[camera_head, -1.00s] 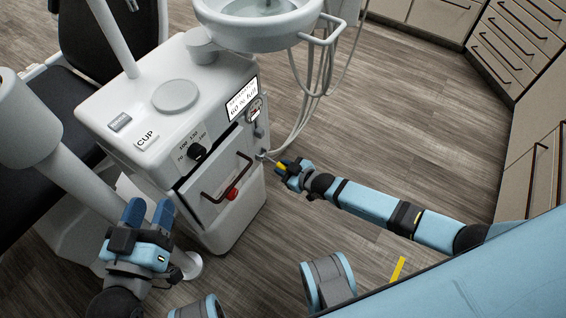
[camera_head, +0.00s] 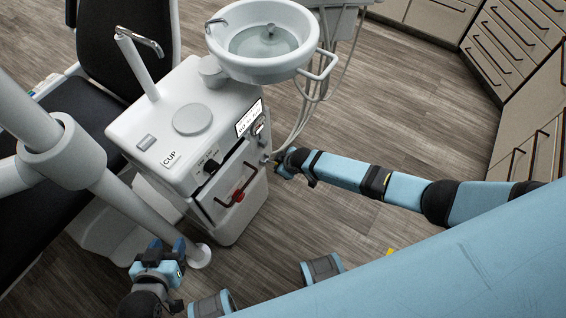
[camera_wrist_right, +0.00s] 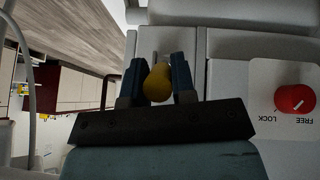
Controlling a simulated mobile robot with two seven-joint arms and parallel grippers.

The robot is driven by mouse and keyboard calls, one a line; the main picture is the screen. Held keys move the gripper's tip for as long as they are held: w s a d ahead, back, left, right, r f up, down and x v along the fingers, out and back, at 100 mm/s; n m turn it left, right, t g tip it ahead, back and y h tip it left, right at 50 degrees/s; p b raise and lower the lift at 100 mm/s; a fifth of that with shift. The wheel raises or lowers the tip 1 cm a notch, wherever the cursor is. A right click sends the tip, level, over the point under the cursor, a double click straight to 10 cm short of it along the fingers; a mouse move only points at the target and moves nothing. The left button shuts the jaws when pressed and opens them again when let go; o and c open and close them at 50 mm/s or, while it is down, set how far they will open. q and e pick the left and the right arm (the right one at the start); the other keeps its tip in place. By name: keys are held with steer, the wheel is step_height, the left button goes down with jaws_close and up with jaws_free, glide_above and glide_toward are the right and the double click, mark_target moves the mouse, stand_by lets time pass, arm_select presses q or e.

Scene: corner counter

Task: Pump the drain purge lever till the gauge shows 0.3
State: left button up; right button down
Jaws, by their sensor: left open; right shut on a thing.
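The white cabinet unit (camera_head: 160,140) stands left of centre in the head view. In the right wrist view, my right gripper (camera_wrist_right: 158,85) is shut on a yellow knob (camera_wrist_right: 158,84), seemingly the purge lever's grip. In the head view my right gripper (camera_head: 282,162) is at the cabinet's right side, and its fingers hide the knob. My left gripper (camera_head: 164,248) is open and empty, low in front of the cabinet.
A red knob (camera_head: 238,196) sits by the drawer handle; a red FREE/LOCK knob (camera_wrist_right: 295,98) shows in the right wrist view. The basin (camera_head: 262,45) and hanging hoses (camera_head: 305,105) are above my right gripper. A pale pole (camera_head: 110,190) stands left. Floor at right is clear.

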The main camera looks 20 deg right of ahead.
arm_select(q)
steer(key=shift+r, duration=0.15)
arm_select(e)
steer(key=shift+r, duration=0.1)
stand_by(0.3)
steer(key=c, duration=0.9)
jaws_free()
steer(key=shift+w, duration=0.1)
steer(key=shift+c, duration=0.2)
steer(key=shift+r, duration=0.1)
arm_select(q)
steer(key=r+p, duration=0.1)
steer(key=p, duration=0.3)
steer(key=shift+s+a+r+n, duration=0.15)
steer(key=shift+n, duration=0.15)
arm_select(e)
steer(key=v, duration=1.3)
steer(key=shift+a+r, duration=0.15)
steer(key=shift+r, duration=0.35)
arm_select(q)
steer(key=shift+a+r, duration=0.1)
steer(key=shift+a, duration=0.05)
